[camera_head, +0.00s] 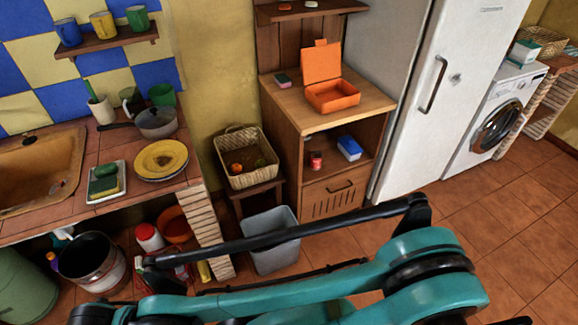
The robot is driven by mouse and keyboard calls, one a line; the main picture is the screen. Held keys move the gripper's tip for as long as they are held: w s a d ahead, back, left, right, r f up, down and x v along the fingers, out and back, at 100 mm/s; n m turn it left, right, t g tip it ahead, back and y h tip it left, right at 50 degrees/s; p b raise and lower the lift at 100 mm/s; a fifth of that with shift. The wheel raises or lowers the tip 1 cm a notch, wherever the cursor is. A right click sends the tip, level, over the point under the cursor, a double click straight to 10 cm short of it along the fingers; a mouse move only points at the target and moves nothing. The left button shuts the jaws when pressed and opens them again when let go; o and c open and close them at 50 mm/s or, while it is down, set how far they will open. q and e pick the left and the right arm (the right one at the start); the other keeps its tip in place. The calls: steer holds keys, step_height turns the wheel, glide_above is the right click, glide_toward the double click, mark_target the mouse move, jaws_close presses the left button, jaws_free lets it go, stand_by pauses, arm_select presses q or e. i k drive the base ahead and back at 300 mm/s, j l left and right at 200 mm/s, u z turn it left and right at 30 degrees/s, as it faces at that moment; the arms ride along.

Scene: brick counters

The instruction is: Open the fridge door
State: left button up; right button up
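The tall white fridge (460,45) stands right of centre in the head view. Its front door looks shut, and a dark vertical handle (433,84) sits near the door's left edge. A small dark mark shows on the door to the right of the handle. I cannot make out the fingertips of either gripper. Nothing of mine touches the handle.
A white washing machine (483,95) stands right of the fridge. A wooden cabinet (285,98) with an open orange box (333,95) stands to its left. A grey bin (270,235) is on the floor. Tiled floor (515,215) before the fridge is clear.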

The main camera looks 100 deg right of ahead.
mark_target(465, 45)
steer(key=z, duration=4.35)
